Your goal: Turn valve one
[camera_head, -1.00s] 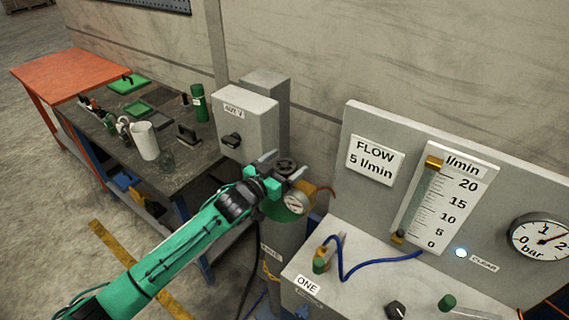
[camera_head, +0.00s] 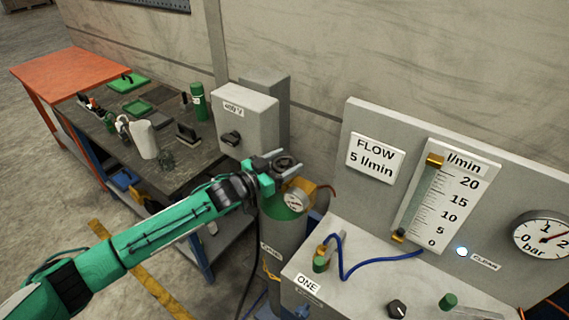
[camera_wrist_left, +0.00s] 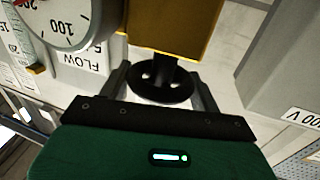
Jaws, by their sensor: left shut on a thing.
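A black round handwheel (camera_head: 287,161) sits on top of a grey gas cylinder (camera_head: 283,240) with a green shoulder. My left gripper (camera_head: 279,163) is shut on the handwheel. In the left wrist view the fingers lie on either side of the handwheel (camera_wrist_left: 160,91), below a brass-coloured block (camera_wrist_left: 175,28). A round white gauge (camera_head: 296,201) is beside the brass block. A label ONE (camera_head: 308,283) is on the bench panel near a small green-capped brass valve (camera_head: 320,262). The cylinder's own label is too small to read surely. My right gripper is not in view.
A grey box (camera_head: 245,120) with a black knob stands behind the gripper. At right, a panel holds a flow tube (camera_head: 419,202), a FLOW 5 l/min sign (camera_head: 375,158) and a bar gauge (camera_head: 541,238). A blue hose (camera_head: 375,262) crosses the bench. A cluttered worktable (camera_head: 190,165) is at left.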

